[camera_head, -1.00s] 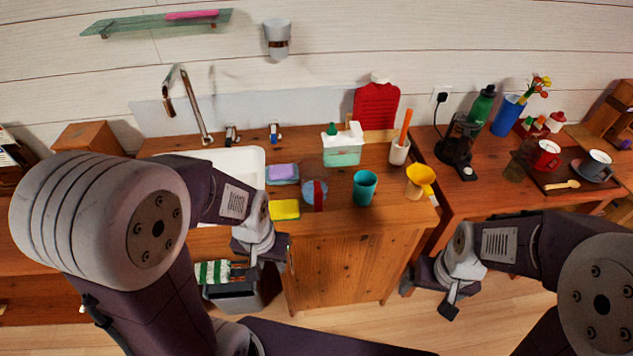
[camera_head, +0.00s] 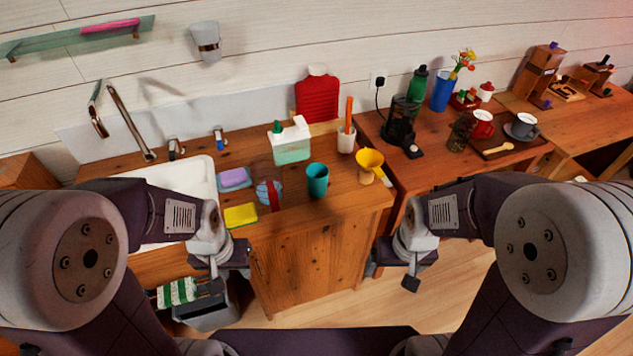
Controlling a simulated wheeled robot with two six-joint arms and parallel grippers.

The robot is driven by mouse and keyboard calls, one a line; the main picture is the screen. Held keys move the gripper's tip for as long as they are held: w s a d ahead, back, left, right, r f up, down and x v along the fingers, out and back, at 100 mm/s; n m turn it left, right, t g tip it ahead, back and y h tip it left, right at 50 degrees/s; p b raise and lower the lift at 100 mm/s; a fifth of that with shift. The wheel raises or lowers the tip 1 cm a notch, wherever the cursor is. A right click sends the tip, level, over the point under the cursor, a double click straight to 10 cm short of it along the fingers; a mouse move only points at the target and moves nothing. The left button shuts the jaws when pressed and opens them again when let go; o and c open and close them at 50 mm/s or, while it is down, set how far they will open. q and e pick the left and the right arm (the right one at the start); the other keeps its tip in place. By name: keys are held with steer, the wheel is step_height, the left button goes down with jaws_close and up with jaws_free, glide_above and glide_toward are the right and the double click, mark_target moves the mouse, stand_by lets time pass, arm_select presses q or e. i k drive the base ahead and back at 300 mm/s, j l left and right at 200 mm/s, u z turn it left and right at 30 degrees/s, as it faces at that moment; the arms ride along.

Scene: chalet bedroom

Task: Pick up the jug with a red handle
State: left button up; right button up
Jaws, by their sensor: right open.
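The jug with a red handle (camera_head: 262,194) stands upright on the wooden counter, between the sponges and the teal cup. Its body looks clear and bluish, with the red handle facing the front. My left gripper (camera_head: 222,268) hangs in front of the counter edge, lower and left of the jug and apart from it. Its jaws are too unclear to tell open from shut. My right gripper (camera_head: 392,275) is open and empty, low in front of the gap right of the counter, well away from the jug.
A yellow sponge (camera_head: 240,215) and a purple sponge (camera_head: 234,179) lie left of the jug, beside the white sink (camera_head: 190,178). A teal cup (camera_head: 317,181), a white-and-green box (camera_head: 291,146) and a yellow funnel (camera_head: 369,162) stand right of it. A grey bin (camera_head: 212,313) is below.

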mark_target(265, 171)
steer(key=i+l+u, duration=0.35)
steer(key=l, duration=0.3)
steer(key=i+l+u, duration=0.2)
steer(key=l, duration=0.2)
steer(key=i+l+u, duration=0.2)
steer(key=l, duration=0.15)
steer(key=k, duration=0.1)
